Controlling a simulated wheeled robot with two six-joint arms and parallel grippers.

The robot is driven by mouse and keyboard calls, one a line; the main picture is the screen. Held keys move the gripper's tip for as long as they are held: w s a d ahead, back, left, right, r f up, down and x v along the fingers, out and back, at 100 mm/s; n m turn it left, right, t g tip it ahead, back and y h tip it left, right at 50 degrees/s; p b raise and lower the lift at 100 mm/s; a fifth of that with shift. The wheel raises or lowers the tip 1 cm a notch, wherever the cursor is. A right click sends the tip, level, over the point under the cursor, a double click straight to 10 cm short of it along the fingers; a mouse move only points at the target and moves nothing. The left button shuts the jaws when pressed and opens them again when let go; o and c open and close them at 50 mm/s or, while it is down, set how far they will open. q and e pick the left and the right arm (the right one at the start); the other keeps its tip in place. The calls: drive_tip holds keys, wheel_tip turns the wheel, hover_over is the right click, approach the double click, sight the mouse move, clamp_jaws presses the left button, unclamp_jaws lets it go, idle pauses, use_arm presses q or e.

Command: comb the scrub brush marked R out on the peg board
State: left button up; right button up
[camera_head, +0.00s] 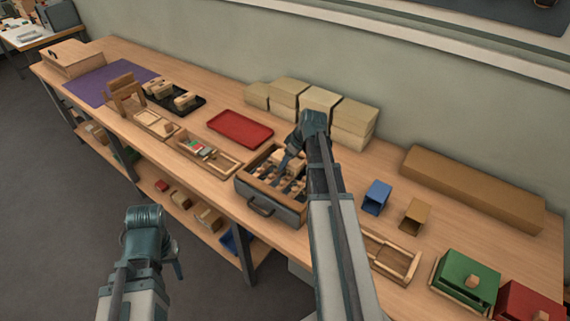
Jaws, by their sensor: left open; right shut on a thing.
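My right gripper (289,158) reaches down into an open grey-and-wood box (265,205) with a front handle, in the head view. It is shut on a small wooden piece (283,160), partly hidden by the gripper. Several other pale wooden pieces lie in this box; I cannot tell which are brushes. My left gripper (178,270) is open and empty, low in front of the bench. A black tray (201,101) at the left holds several brush-like wooden blocks (158,88). No R mark is readable, and I cannot pick out the peg board for certain.
A wooden stand (125,92) rises on the purple mat's (95,82) edge. A red tray (240,127), a divided wooden tray (225,163), blue (376,197) and tan (415,216) bins, and green (466,275) and red boxes (522,303) occupy the bench. Stacked boxes line the wall.

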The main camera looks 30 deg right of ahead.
drive_tip(key=d, duration=0.1)
drive_tip(key=w+d, duration=0.1)
drive_tip(key=d, duration=0.1)
drive_tip(key=shift+w+d+f, duration=0.1)
drive_tip(key=shift+w+d, duration=0.15)
drive_tip(key=shift+d, duration=0.1)
drive_tip(key=shift+s+a, duration=0.35)
drive_tip(key=shift+a, duration=0.3)
drive_tip(key=shift+s+a, duration=0.2)
drive_tip(key=shift+a, duration=0.45)
drive_tip(key=shift+s+a, duration=0.2)
drive_tip(key=shift+a, duration=0.4)
drive_tip(key=shift+s+a+f, duration=0.1)
drive_tip(key=shift+s+a, duration=0.2)
drive_tip(key=shift+a, duration=0.35)
drive_tip(key=shift+s+a+r, duration=0.1)
drive_tip(key=shift+s+a, duration=0.15)
drive_tip(key=shift+a, duration=0.35)
drive_tip(key=shift+s+a+f, duration=0.1)
drive_tip(key=shift+s+a, duration=0.2)
drive_tip(key=shift+a, duration=0.35)
